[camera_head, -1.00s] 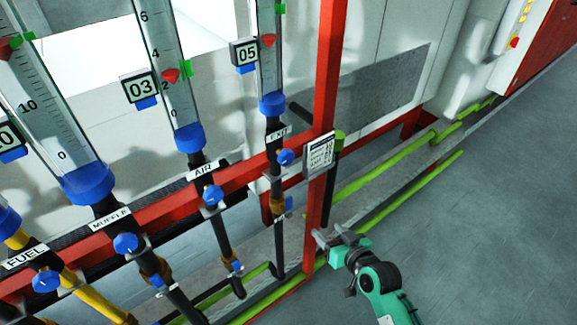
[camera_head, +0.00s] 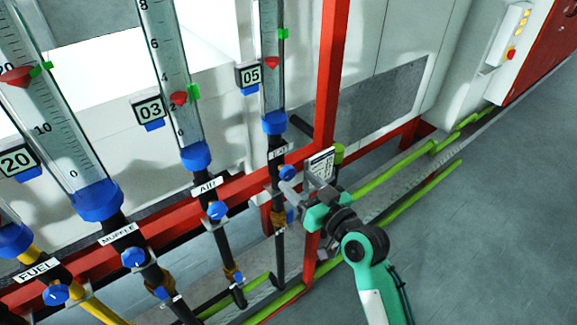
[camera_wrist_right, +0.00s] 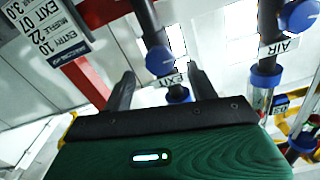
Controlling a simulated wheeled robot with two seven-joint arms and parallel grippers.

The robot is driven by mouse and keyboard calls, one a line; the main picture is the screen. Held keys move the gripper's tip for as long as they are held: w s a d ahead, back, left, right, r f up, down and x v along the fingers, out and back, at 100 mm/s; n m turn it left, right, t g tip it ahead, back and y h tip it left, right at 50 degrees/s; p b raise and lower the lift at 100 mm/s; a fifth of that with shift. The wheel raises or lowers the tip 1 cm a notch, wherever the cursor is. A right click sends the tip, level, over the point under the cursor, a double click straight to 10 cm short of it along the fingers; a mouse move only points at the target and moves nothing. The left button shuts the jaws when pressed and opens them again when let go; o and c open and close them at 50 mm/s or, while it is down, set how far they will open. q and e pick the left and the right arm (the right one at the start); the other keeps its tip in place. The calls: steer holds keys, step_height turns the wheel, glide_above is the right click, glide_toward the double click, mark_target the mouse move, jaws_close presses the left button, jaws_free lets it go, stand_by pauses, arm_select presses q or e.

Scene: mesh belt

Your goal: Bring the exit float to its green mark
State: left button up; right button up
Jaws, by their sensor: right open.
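The exit tube (camera_head: 272,85) is the rightmost meter, with display 05 (camera_head: 248,77). Its red float (camera_head: 271,62) sits below its green mark (camera_head: 283,34). The blue exit knob (camera_head: 287,172) is under the tube beside the EXIT label (camera_head: 279,153), which is partly readable. My right gripper (camera_head: 297,180) is open just in front of and below the knob, with no contact visible. My left gripper is out of view.
The air knob (camera_head: 217,210), muffle knob (camera_head: 133,257) and fuel knob (camera_head: 56,294) line the red rail to the left. A red post (camera_head: 329,90) and a printed card (camera_head: 321,164) stand close to my right gripper. Grey floor (camera_head: 480,240) is clear at right.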

mark_target(289, 174)
steer(key=shift+p+x, duration=0.6)
steer(key=shift+x, duration=1.8)
steer(key=c, duration=1)
steer(key=n, duration=0.3)
steer(key=shift+n+b, duration=0.3)
steer(key=shift+b, duration=0.05)
steer(key=shift+n, duration=2.3)
steer(key=shift+a, duration=0.1)
